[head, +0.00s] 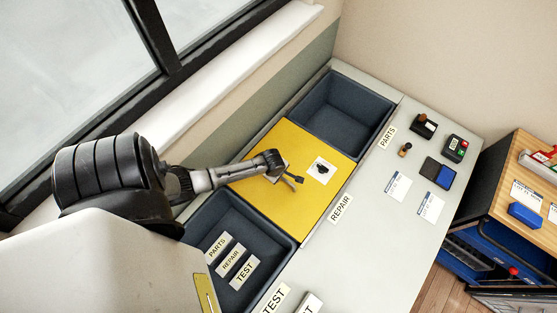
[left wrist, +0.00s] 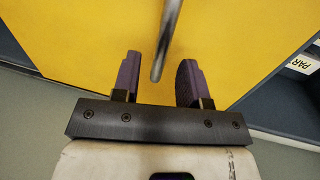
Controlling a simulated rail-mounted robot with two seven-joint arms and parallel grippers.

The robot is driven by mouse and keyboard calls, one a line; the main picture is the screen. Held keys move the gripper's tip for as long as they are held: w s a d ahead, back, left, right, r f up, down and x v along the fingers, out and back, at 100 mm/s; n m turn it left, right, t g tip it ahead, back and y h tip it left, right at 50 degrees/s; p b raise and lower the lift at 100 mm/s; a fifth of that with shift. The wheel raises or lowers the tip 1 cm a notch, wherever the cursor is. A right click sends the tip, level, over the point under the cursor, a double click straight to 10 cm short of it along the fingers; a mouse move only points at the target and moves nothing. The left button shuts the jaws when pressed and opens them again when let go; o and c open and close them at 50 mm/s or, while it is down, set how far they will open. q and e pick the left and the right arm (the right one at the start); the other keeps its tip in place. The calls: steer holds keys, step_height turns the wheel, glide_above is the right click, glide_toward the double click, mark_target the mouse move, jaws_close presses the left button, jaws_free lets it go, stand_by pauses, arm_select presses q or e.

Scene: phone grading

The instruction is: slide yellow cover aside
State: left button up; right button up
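The yellow cover (head: 312,195) lies flat over the middle compartment, beside the REPAIR label. A white square with a dark mark (head: 321,170) is on it. My left gripper (head: 292,179) is low over the cover's middle; it also shows in the left wrist view (left wrist: 159,80). There its two dark fingers are apart, with a thin grey bar (left wrist: 169,35) rising between them, and a gap shows on each side of the bar. Whether the bar is fixed to the cover is hard to tell. My right gripper is not in view.
An open, empty bin (head: 342,112) by the PARTS label lies behind the cover. A nearer bin (head: 205,215) holds PARTS, REPAIR and TEST cards. Stamps, a blue pad (head: 446,178) and papers (head: 398,186) lie on the counter to the right. A wall and window border the left.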

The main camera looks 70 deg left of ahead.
arm_select(q)
steer(key=shift+w+a+f, duration=0.1)
steer(key=shift+f, duration=0.5)
jaws_close()
